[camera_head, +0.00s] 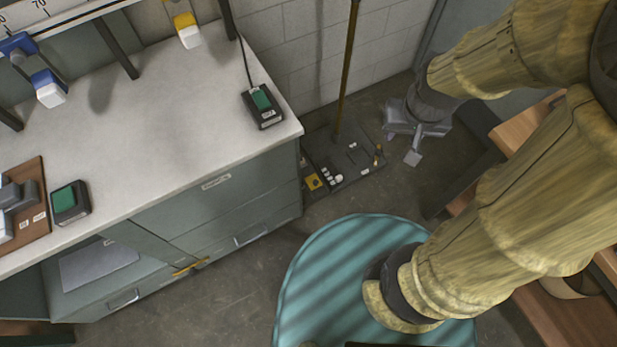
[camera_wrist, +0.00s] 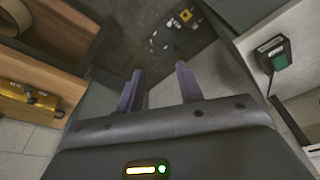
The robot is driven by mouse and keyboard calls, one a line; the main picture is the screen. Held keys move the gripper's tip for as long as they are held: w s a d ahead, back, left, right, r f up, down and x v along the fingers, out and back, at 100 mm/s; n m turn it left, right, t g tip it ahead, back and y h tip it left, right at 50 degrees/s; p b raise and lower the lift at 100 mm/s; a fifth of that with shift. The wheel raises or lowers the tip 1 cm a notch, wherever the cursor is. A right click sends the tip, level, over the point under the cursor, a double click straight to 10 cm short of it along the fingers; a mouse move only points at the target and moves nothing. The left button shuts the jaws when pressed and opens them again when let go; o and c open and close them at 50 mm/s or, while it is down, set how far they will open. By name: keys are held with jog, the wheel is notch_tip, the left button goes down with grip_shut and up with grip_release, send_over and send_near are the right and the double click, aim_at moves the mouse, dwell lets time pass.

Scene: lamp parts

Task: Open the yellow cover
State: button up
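A yellow piece with a white block under it (camera_head: 186,30) hangs above the back of the white-topped bench in the head view; I cannot tell for sure whether this is the yellow cover. A small yellow square (camera_head: 314,182) lies on a dark panel near the floor, and a yellow piece also shows on that panel in the wrist view (camera_wrist: 186,15). My gripper (camera_wrist: 160,88) has its two fingers apart with nothing between them. In the head view my gripper (camera_head: 414,140) is right of the dark panel, clear of the bench.
The bench top (camera_head: 150,110) holds two dark boxes with green tops, one at the right corner (camera_head: 262,106) and one at left (camera_head: 70,203). A brown board (camera_head: 24,205) carries grey parts. Blue-and-white pieces (camera_head: 48,88) hang at left. Wooden shelving (camera_wrist: 50,75) stands left in the wrist view.

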jog(key=shift+o, duration=1.1)
jog(key=m+g+b, duration=0.2)
jog(key=g+b, duration=0.1)
jog(key=b, duration=4.8)
send_over(316, 182)
notch_tip(316, 182, down, 69)
jog(key=shift+f, duration=0.15)
jog(key=shift+f, duration=0.1)
notch_tip(316, 182, down, 17)
jog(key=b, duration=0.9)
jog(key=shift+f, duration=0.15)
jog(key=shift+w, duration=0.1)
